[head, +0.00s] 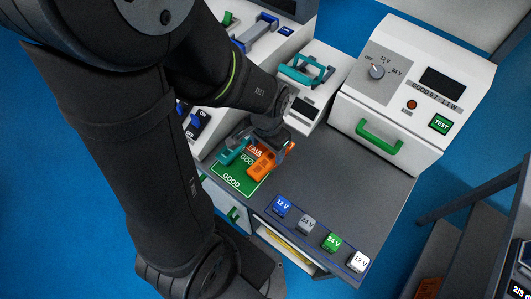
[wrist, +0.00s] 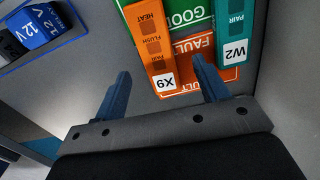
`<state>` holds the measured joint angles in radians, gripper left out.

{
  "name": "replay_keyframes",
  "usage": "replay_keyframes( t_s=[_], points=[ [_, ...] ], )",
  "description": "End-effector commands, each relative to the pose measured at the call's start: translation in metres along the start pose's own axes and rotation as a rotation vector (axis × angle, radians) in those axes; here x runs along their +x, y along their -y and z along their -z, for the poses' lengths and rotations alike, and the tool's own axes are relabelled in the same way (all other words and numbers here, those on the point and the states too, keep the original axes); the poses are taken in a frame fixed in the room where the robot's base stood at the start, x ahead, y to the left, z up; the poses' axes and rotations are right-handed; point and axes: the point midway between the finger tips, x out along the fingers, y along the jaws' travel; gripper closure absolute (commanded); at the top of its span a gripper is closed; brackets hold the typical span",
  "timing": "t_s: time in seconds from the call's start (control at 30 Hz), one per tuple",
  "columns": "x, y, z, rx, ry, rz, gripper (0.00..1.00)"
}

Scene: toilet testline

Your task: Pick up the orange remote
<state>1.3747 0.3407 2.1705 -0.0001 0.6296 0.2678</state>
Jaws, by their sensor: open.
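The orange remote (head: 261,165) lies on the green and orange-red mat at the table's left side. In the wrist view the orange remote (wrist: 151,45) shows dark buttons and a white X9 label at its near end. My gripper (head: 270,143) is open above the mat. In the wrist view my gripper (wrist: 162,68) has the X9 end in the gap between its fingers, closer to the right finger. I cannot tell whether the fingers reach down beside it. The teal remote (head: 231,153), labelled W2 in the wrist view (wrist: 230,30), lies beside it.
The mat (head: 231,178) has GOOD and FAULT areas. Blue, grey, green and white voltage blocks (head: 308,232) line the table's front edge. A white tester (head: 410,85) with a green handle stands behind. The grey tabletop (head: 345,180) right of the mat is clear.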

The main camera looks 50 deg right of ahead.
Motion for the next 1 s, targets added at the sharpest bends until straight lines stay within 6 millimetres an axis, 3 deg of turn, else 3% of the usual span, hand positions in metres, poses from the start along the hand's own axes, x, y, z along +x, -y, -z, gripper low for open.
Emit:
replay_keyframes(
  t_s=[0.3, 0.7, 0.97, 1.0],
  points=[
    [0.038, -0.005, 0.001, 0.001, 0.005, -0.002, 0.33],
    [0.047, -0.004, 0.002, 0.000, 0.001, -0.001, 0.33],
    [0.046, -0.004, 0.002, 0.000, 0.001, -0.001, 0.82],
    [0.046, -0.004, 0.002, 0.000, 0.001, -0.001, 0.83]
  ],
)
